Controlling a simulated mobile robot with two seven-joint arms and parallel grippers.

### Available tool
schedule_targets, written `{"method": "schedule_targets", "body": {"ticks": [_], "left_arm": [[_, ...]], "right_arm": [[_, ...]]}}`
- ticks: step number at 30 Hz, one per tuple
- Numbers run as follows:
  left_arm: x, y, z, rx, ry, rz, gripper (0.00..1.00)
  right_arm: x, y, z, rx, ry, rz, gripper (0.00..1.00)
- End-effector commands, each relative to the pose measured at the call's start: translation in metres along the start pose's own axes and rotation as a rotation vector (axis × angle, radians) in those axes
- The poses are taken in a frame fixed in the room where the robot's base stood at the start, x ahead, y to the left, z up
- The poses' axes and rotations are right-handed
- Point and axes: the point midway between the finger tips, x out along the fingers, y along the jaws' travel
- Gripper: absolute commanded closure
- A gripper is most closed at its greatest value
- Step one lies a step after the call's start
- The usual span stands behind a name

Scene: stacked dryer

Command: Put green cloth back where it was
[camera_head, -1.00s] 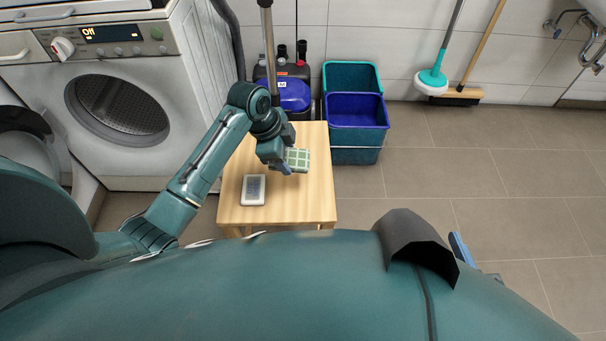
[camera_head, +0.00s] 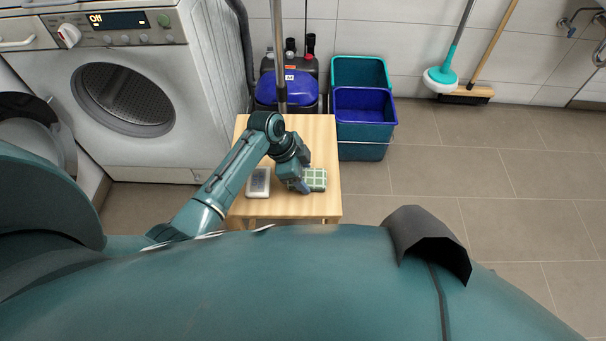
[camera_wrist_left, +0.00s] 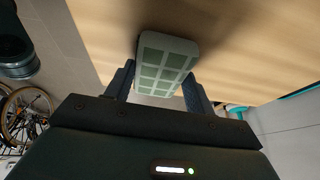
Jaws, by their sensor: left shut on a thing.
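The green cloth (camera_head: 315,180) is a folded, checked green-and-white block. It is at the right part of the small wooden table (camera_head: 300,135), by the table's near half. My left gripper (camera_head: 303,187) is shut on it. In the left wrist view the cloth (camera_wrist_left: 165,62) sits between the two fingers of my left gripper (camera_wrist_left: 160,88), near the wooden surface. I cannot tell whether the cloth touches the table. My right gripper is not in view.
A white device with a grey screen (camera_head: 258,182) lies on the table, left of the cloth. A washing machine (camera_head: 150,150) stands at left. Blue and teal buckets (camera_head: 363,110) stand behind the table at right. A blue container (camera_head: 286,88) and pole are behind it. Floor at right is clear.

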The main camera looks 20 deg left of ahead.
Motion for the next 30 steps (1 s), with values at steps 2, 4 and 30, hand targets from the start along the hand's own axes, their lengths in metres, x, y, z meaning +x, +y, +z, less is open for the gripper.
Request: {"method": "schedule_targets", "body": {"ticks": [2, 4, 30], "left_arm": [[-0.001, 0.000, 0.000, 0.000, -0.001, 0.001, 0.65], [0.000, 0.000, 0.000, 0.000, -0.001, 0.001, 0.65], [-0.051, -0.001, -0.001, 0.002, -0.003, -0.003, 0.24]], "right_arm": [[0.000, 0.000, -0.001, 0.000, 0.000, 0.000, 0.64], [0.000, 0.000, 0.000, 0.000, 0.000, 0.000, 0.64], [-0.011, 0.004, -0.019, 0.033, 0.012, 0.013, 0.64]]}}
